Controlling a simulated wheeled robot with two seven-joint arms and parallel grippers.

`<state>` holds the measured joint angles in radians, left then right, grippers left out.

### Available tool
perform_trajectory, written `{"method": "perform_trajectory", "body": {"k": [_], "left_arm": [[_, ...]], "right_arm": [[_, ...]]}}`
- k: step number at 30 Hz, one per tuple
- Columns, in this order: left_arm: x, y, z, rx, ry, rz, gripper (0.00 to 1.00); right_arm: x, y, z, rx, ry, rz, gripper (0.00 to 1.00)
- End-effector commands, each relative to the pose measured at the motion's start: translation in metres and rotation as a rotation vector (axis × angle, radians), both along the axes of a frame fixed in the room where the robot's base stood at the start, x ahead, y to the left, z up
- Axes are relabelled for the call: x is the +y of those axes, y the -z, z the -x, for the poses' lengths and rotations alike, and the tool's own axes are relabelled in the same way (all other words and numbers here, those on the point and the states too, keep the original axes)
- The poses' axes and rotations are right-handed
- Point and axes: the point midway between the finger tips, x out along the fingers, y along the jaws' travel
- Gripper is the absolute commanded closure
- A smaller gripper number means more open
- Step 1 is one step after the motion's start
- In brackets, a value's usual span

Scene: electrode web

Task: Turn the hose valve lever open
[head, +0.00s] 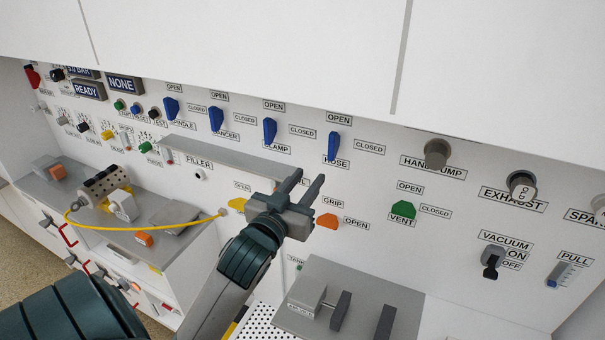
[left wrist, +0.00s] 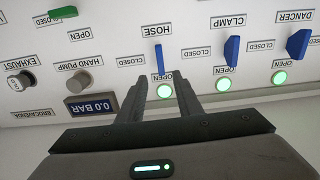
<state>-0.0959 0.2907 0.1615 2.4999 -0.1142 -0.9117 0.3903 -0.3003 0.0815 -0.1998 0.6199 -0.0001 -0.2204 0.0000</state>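The hose valve lever (head: 333,146) is blue and stands upright on the white panel in the head view, between the OPEN label above it and the HOSE label below. The CLOSED label (head: 369,148) is to its right. In the left wrist view, which is upside down, the lever (left wrist: 160,60) is seen nearly edge-on, with a lit green lamp (left wrist: 165,91) by its OPEN side. My left gripper (head: 310,173) is open and empty, below the lever in the head view. In the wrist view its fingertips (left wrist: 161,78) frame the lever's end; contact cannot be told. My right gripper is not in view.
The blue clamp lever (head: 270,131) and dancer lever (head: 216,118) stand to the left. The hand pump knob (head: 437,153) is to the right, with the green vent lever (head: 403,209) lower down. A grey shelf (head: 220,155) sticks out at left.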

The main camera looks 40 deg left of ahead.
Motion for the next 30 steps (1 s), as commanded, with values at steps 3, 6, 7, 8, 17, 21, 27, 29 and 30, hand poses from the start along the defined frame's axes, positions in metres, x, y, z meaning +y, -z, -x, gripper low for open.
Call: {"method": "perform_trajectory", "body": {"k": [3, 6, 7, 8, 17, 21, 27, 29, 30], "left_arm": [[-0.002, -0.002, 0.009, 0.002, -0.001, 0.0, 0.68], [-0.003, -0.002, 0.013, 0.0, 0.0, 0.0, 0.68], [-0.003, -0.002, 0.014, 0.0, 0.0, 0.0, 0.68], [-0.003, -0.001, 0.014, 0.0, 0.0, 0.0, 0.68], [-0.003, 0.0, 0.016, 0.0, -0.001, -0.001, 0.68], [-0.003, 0.0, 0.016, 0.0, -0.001, -0.001, 0.68], [-0.003, 0.0, 0.016, 0.0, -0.001, -0.001, 0.68], [-0.004, 0.001, 0.016, 0.004, 0.0, -0.001, 0.68], [-0.004, 0.004, 0.016, 0.011, 0.0, 0.0, 0.68]], "right_arm": [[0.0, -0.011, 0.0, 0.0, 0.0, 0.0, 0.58], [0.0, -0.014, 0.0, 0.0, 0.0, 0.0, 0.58], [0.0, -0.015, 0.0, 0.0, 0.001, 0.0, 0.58], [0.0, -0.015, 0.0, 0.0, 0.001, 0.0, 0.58], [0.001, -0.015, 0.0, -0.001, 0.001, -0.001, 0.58], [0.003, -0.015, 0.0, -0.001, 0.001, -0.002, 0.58], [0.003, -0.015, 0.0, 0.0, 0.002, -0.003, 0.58], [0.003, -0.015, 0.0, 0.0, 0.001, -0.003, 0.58], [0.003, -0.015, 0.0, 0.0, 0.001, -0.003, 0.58]]}}
